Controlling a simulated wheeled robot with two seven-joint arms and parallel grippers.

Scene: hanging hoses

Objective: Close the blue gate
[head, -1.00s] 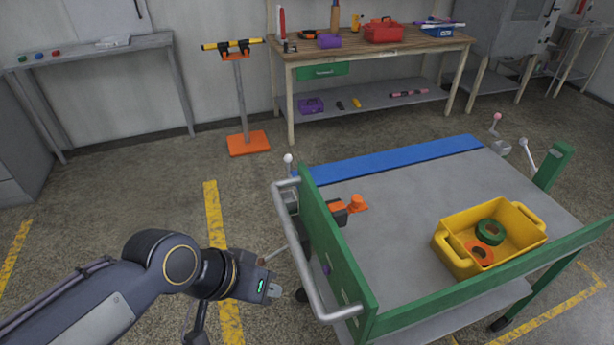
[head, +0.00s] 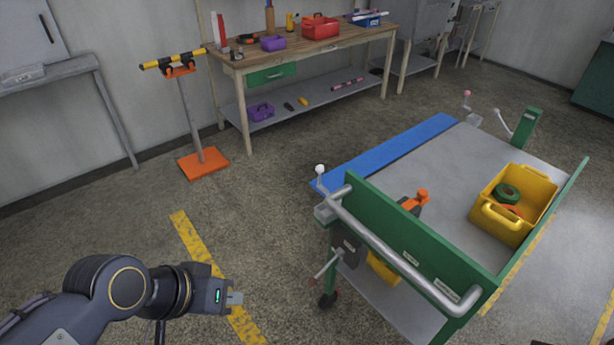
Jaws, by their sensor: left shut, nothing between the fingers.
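The blue gate (head: 385,152) is a long flat panel along the far left edge of the cart's grey bed (head: 440,165). It lies folded out, about level with the bed. A lever with a white ball (head: 320,170) stands at its near end, and a lever with a pinkish ball (head: 467,94) stands near its far end. My left gripper (head: 236,298) is shut and empty. It is over the floor, left of the cart and well apart from the gate. My right gripper is not in view.
The cart's green end panel (head: 420,240) with a grey push handle (head: 385,248) faces me. A yellow bin (head: 515,203) and an orange-topped clamp (head: 415,202) sit on the bed. An orange-based stand (head: 203,162) and a workbench (head: 310,45) are behind. Floor left of the cart is clear.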

